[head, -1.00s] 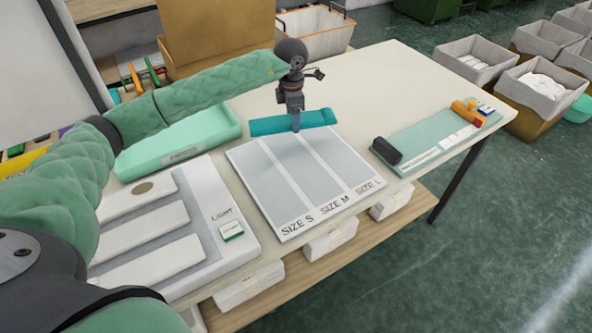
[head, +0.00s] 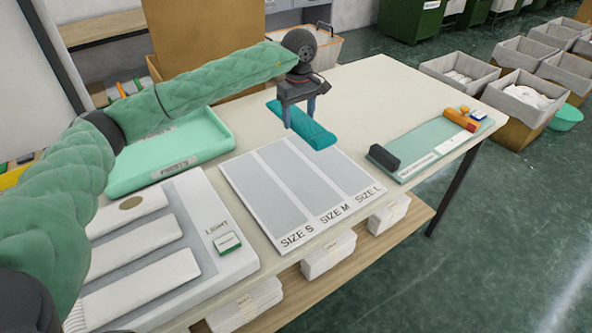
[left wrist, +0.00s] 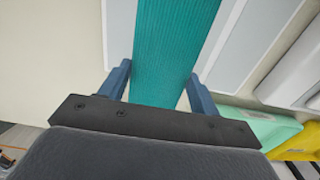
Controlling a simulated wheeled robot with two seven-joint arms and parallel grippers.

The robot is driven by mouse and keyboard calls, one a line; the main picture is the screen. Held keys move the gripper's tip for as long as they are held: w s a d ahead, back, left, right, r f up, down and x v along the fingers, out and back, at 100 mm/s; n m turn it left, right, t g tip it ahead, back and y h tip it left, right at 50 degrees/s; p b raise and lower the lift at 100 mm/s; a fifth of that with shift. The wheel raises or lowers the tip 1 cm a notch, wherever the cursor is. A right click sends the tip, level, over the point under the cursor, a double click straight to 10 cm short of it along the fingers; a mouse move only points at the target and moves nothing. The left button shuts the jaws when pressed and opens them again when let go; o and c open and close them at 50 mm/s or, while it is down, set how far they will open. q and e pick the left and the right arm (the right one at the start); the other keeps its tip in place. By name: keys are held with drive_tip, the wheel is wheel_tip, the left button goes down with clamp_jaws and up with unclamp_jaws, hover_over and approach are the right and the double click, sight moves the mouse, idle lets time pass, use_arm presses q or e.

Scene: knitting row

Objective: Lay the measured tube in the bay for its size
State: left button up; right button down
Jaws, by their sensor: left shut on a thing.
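My left gripper (head: 299,114) is shut on a teal ribbed tube (head: 316,134). In the left wrist view the tube (left wrist: 168,40) lies between the two blue-grey fingers (left wrist: 160,82). The tube looks held above the far edge of the white sizing board (head: 281,243), its near end over the far part of the board; the exact height is hard to tell. The board has three grey bays, size S (head: 255,188), size M (head: 298,174) and size L (head: 343,165), all looking empty. My right gripper is not in view.
A mint tray (head: 160,180) stands left of the board, a white panel with a green-labelled button (head: 227,243) in front of it. A green mat (head: 425,150) at right holds a dark roll (head: 384,158) and an orange item (head: 460,120).

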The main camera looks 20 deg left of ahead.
sight(297, 175)
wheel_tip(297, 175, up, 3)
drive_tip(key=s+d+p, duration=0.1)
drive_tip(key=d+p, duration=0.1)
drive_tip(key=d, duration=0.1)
use_arm(q)
drive_tip(key=s+d+f, duration=0.1)
drive_tip(key=s+f, duration=0.1)
drive_tip(key=s, duration=0.1)
drive_tip(key=s+d+f+p, duration=0.1)
drive_tip(key=s+f, duration=0.1)
drive_tip(key=s, duration=0.1)
drive_tip(key=s+f, duration=0.2)
drive_tip(key=s, duration=0.1)
drive_tip(key=shift+s+d+f+p, duration=0.1)
drive_tip(key=shift+s+d+p, duration=0.2)
drive_tip(key=shift+s+d, duration=0.1)
drive_tip(key=shift+f+p, duration=0.75)
drive_tip(key=shift+f, duration=1.15)
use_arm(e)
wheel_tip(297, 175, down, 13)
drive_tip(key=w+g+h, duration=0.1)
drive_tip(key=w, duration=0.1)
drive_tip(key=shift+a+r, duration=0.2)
use_arm(q)
drive_tip(key=shift+f, duration=0.1)
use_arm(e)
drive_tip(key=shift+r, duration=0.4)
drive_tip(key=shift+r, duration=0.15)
